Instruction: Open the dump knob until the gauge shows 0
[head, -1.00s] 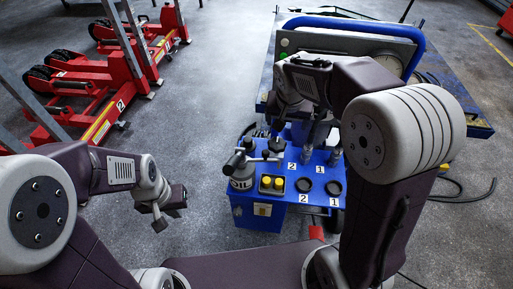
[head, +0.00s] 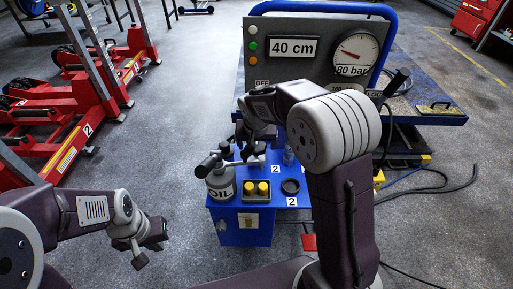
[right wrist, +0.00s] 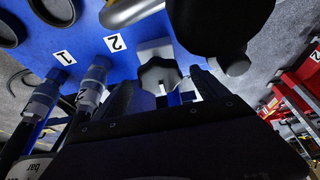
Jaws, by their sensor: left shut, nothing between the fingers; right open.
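The gauge (head: 358,50) is a round white dial on the grey panel, its red needle pointing to the upper left. An "80 bar" label sits below it; the scale is too small to read. In the right wrist view, a dark lobed knob (right wrist: 158,75), apparently the dump knob, stands on the blue unit beside a "2" label. My right gripper (right wrist: 163,88) is open, its fingers on either side of the knob; contact cannot be told. In the head view my right gripper (head: 258,140) is over the unit, partly hidden by my arm. My left gripper (head: 152,243) is shut and empty, left of the unit.
The blue unit (head: 231,229) carries a grey oil can (head: 221,183), yellow buttons (head: 256,188) and hose couplings (right wrist: 92,82). A "40 cm" display (head: 293,47) is on the panel. Red jacks (head: 65,125) stand at left, with clear floor between.

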